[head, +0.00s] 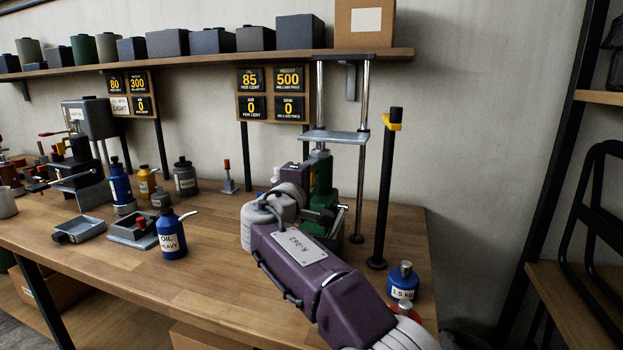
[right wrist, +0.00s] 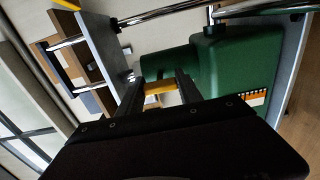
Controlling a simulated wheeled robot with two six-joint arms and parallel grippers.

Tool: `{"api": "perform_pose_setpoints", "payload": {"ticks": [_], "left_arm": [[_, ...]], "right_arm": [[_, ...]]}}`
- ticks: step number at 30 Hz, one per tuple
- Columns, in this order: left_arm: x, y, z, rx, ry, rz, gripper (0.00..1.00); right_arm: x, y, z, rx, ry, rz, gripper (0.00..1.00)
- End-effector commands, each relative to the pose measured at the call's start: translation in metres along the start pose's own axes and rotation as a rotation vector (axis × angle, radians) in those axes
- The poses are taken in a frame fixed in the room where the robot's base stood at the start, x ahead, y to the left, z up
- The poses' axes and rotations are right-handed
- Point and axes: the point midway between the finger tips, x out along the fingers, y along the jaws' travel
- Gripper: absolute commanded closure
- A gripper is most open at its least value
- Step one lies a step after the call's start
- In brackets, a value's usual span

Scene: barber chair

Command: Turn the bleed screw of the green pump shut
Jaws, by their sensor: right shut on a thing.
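The green pump (head: 321,178) stands in a press frame with two chrome posts on the right half of the bench. Its dark green body fills the upper right of the right wrist view (right wrist: 238,72). My right arm reaches to the pump's left side in the head view and hides part of it. My right gripper (right wrist: 158,92) is beside the green body, its two dark fingers closed on a small yellow piece (right wrist: 158,87), which looks like the bleed screw. The screw is hidden behind my wrist in the head view. My left gripper is not in view.
A black post (head: 384,190) with a yellow clip and a blue 1.5 kg weight (head: 403,281) stand right of the pump. A blue heavy oil bottle (head: 172,238) and grey trays are to the left. The sign board (head: 272,94) reads oil 85, height 500, air 0, sink 0.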

Motion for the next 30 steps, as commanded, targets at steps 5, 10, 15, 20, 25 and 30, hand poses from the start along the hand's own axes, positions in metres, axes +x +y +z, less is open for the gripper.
{"api": "perform_pose_setpoints", "payload": {"ticks": [5,10,15,20,25,30], "left_arm": [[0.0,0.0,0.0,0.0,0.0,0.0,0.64],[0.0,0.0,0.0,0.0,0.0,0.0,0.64],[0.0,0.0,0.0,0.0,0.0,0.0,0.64],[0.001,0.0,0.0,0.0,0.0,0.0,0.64],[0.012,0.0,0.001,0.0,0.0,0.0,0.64],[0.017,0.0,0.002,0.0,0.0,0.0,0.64]], "right_arm": [[0.0,0.0,0.0,0.003,0.0,-0.001,0.99],[0.0,0.0,0.0,0.002,0.0,-0.001,0.39],[0.0,0.0,0.0,0.001,0.0,-0.001,0.36],[-0.002,-0.001,0.0,0.001,0.001,-0.001,0.36],[-0.031,-0.002,-0.001,0.002,0.005,0.0,0.36],[-0.068,-0.002,-0.001,0.001,0.004,-0.001,0.36]]}}
